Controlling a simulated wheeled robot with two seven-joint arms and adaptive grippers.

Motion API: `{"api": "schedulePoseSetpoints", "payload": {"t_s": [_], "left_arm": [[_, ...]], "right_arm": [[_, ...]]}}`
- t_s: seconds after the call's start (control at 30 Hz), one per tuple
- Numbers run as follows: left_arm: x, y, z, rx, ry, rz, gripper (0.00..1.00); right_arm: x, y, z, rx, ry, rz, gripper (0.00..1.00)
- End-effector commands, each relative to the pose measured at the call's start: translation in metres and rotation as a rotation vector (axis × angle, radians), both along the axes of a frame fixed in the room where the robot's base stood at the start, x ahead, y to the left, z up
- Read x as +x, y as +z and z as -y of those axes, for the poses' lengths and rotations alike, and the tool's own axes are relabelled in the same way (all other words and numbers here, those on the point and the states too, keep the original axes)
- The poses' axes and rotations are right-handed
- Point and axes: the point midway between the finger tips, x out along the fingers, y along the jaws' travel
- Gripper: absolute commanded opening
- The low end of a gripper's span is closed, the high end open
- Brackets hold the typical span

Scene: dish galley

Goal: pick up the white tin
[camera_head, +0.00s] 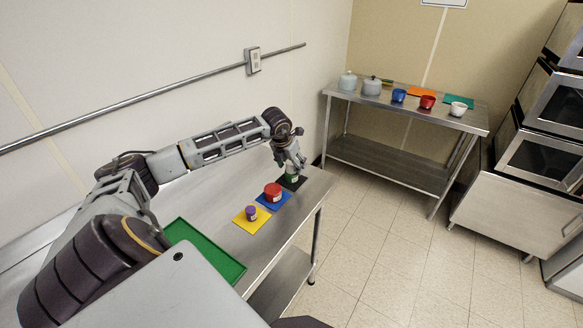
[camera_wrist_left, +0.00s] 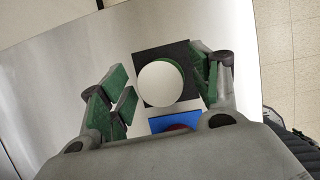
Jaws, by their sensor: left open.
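The white tin (camera_wrist_left: 158,84) stands on a black mat (camera_wrist_left: 150,57) at the far end of the near steel table. In the left wrist view its round white top shows, with a green strip along one edge. My left gripper (camera_wrist_left: 165,90) is open above it, with green-padded fingers on either side of the tin and a gap showing around it. In the head view the left gripper (camera_head: 291,163) reaches down over the black mat (camera_head: 291,183) and partly hides the tin. My right gripper is not in view.
A red tin (camera_head: 272,192) on a blue mat (camera_head: 284,198) is close beside, then a purple tin (camera_head: 251,212) on a yellow mat (camera_head: 242,222). A green tray (camera_head: 222,263) lies nearer. A back table (camera_head: 400,105) holds pots and bowls. A wall is left.

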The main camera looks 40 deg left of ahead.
Motion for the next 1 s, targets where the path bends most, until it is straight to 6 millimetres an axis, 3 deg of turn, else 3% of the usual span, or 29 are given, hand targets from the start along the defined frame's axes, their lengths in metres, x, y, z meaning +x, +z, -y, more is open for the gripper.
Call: {"api": "schedulePoseSetpoints", "payload": {"t_s": [0.1, 0.5, 0.77, 1.0], "left_arm": [[0.000, 0.000, 0.000, 0.000, 0.000, 0.000, 0.62], [0.000, 0.001, 0.000, 0.000, 0.000, 0.001, 0.12], [0.000, 0.001, 0.000, 0.000, 0.000, 0.001, 0.12], [0.001, 0.014, 0.000, 0.001, -0.001, 0.004, 0.12]], "right_arm": [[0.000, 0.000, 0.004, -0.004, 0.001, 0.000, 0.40], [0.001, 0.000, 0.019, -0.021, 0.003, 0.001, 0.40], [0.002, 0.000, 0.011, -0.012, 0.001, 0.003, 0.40], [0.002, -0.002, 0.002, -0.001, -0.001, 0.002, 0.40]]}}
